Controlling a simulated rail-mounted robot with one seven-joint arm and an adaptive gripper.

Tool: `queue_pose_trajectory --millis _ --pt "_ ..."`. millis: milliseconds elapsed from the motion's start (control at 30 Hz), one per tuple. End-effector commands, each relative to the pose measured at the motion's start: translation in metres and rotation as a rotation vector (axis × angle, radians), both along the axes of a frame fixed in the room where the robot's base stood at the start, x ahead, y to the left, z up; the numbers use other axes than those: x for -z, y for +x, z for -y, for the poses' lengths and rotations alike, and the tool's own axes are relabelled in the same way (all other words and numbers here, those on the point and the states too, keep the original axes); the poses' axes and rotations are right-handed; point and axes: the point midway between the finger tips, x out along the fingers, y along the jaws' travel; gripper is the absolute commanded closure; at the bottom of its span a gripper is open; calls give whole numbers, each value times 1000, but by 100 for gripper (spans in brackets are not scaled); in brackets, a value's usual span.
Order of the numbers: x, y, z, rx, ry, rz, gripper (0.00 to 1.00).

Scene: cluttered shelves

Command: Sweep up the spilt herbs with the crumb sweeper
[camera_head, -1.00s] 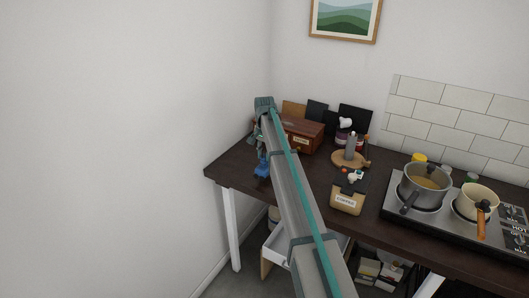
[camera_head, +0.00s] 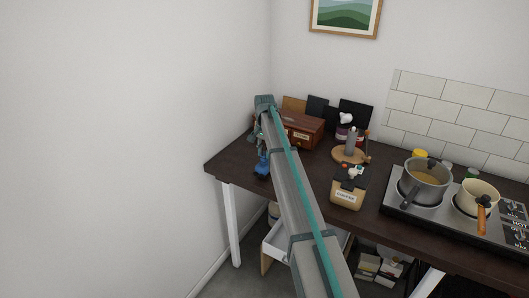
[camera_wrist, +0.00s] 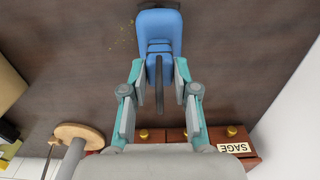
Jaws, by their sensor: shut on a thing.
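The blue crumb sweeper (camera_wrist: 160,35) rests on or just above the dark tabletop (camera_wrist: 225,60) in the wrist view. My gripper (camera_wrist: 159,72) is shut on its grip, with a finger on each side. A few small yellowish herb specks (camera_wrist: 122,33) lie on the table to the left of the sweeper. In the head view, the sweeper (camera_head: 262,165) shows near the table's left end below my gripper (camera_head: 260,140). The specks cannot be made out there, and my arm hides part of the table.
A wooden drawer box (camera_head: 302,131) stands behind the arm; a SAGE label (camera_wrist: 234,147) shows in the wrist view. A round wooden stand (camera_head: 350,155), a coffee bag (camera_head: 346,195) and a hob with pots (camera_head: 428,180) are to the right. A white wall borders the left.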

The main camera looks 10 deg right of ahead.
Motion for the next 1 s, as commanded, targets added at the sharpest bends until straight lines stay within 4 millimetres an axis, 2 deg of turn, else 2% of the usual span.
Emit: queue_pose_trajectory --millis 1000 --pt "11 -1 1 0 0 0 100"
